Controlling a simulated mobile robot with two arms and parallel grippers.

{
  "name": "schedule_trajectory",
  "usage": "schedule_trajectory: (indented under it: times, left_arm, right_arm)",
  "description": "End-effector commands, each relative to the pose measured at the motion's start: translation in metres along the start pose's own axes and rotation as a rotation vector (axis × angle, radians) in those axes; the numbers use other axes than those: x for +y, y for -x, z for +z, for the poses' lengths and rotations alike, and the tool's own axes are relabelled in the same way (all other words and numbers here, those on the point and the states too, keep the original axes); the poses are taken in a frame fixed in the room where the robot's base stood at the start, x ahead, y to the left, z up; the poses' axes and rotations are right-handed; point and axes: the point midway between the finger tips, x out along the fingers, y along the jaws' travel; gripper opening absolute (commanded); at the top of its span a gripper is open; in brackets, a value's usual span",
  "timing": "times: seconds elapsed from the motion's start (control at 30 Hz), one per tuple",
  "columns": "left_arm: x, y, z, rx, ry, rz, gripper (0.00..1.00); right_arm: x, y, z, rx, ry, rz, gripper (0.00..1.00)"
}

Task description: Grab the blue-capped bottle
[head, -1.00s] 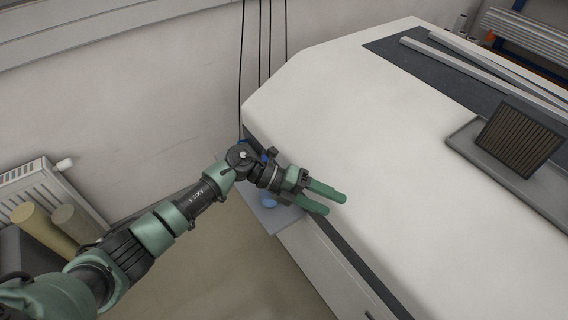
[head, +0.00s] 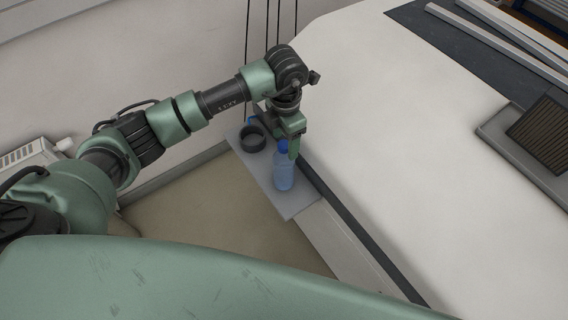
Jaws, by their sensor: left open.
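The blue-capped bottle (head: 283,172) stands upright on a small grey shelf (head: 296,207) at the side of the white table. It is clear and bluish, and its blue cap shows just below my left gripper. My left gripper (head: 292,148) is open and points down at the bottle's top. One green finger shows beside the cap; the other is largely hidden, so I cannot tell whether the fingers stand around the cap. My right gripper is not in view.
A dark round cup or ring (head: 252,138) stands on the same shelf, left of the bottle. The white table (head: 400,130) rises right beside the shelf. A grey tray with a ribbed dark block (head: 545,135) lies at the far right. Floor shows below the shelf.

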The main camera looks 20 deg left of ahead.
Motion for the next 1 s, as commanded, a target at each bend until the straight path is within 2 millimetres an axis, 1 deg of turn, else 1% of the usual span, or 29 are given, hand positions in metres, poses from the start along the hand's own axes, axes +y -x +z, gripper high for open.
schedule_trajectory:
  times: [0.03,0.1,0.2,0.3,0.47,0.57,0.6,0.67,0.7,1.0]
  left_arm:
    - [0.000,-0.004,-0.005,0.005,0.002,-0.003,0.63]
    - [0.000,-0.015,-0.004,0.003,0.001,-0.004,0.63]
    - [0.001,-0.026,-0.004,0.001,0.001,-0.003,0.63]
    - [0.001,-0.030,-0.003,0.000,0.000,-0.002,0.63]
    - [0.001,-0.030,-0.003,-0.001,0.000,-0.001,0.63]
    - [0.001,-0.030,-0.003,-0.001,0.000,-0.001,0.38]
    - [0.001,-0.030,-0.003,-0.001,0.000,-0.001,0.27]
    - [0.001,-0.030,-0.003,-0.001,0.000,-0.001,0.10]
    - [0.001,-0.030,-0.003,-0.001,0.001,-0.001,0.00]
    - [0.001,-0.029,-0.003,-0.003,0.001,-0.001,0.00]
  right_arm:
    - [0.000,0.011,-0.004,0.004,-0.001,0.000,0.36]
    - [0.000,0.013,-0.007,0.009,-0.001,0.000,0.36]
    - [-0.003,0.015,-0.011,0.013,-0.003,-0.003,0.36]
    - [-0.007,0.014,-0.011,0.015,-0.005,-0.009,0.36]
    - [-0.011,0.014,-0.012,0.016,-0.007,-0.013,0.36]
    - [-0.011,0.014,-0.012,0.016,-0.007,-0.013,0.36]
    - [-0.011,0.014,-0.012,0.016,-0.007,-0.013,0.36]
    - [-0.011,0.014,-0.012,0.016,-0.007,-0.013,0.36]
    - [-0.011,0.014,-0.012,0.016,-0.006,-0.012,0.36]
    - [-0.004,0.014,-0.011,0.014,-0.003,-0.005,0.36]
